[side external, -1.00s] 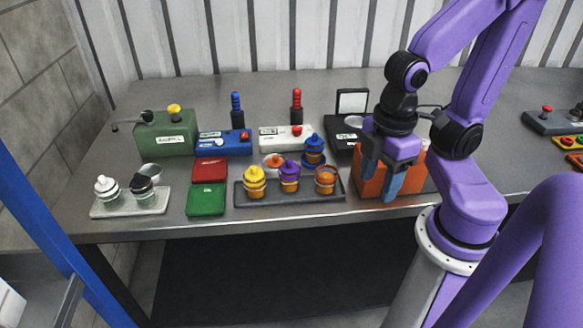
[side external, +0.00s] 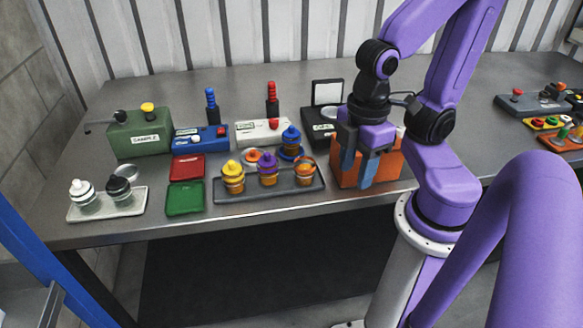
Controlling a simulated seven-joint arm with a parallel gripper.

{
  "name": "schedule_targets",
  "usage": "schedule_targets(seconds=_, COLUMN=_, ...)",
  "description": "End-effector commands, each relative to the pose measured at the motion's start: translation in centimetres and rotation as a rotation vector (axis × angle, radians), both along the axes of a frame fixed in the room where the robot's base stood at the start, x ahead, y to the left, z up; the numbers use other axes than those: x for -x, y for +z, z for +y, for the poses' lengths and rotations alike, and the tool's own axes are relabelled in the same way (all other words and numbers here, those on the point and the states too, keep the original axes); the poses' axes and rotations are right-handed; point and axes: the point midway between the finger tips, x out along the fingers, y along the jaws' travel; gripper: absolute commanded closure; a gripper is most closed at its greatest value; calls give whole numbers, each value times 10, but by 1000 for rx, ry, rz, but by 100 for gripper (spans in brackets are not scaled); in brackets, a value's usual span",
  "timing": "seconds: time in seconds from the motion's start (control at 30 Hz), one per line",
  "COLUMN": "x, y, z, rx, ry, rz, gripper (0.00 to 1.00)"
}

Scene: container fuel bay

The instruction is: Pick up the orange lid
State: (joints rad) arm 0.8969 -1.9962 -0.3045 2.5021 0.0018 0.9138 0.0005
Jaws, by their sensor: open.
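The orange lid (side external: 253,156) appears as a small orange piece at the back of the dark grey tray (side external: 218,198), behind the yellow-capped and purple-capped jars. Those jars partly hide its surroundings. My gripper (side external: 357,170) points down in front of the orange box (side external: 390,172), to the right of the tray and well apart from the lid. Its two blue-grey fingers are open, with nothing seen between them.
A yellow-capped jar (side external: 233,178), a purple-capped jar (side external: 268,168), a blue-capped jar (side external: 291,142) and an amber jar (side external: 305,170) crowd the lid. Red (side external: 188,167) and green (side external: 185,198) pads lie left of the tray. A black case (side external: 318,124) stands behind.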

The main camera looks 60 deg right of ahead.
Motion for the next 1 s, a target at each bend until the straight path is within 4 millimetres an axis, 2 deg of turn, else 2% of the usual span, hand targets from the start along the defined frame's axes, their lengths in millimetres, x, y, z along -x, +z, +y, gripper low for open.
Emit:
schedule_targets(seconds=0.2, x=-3, y=1, z=1, rx=1, ry=-22, rz=0, gripper=54)
schedule_targets(seconds=0.37, x=-26, y=6, z=11, rx=6, ry=-203, rz=-3, gripper=54)
schedule_targets(seconds=0.7, x=-122, y=25, z=30, rx=28, ry=-937, rz=-23, gripper=54)
schedule_targets(seconds=1.0, x=-207, y=36, z=24, rx=41, ry=-1601, rz=-58, gripper=54)
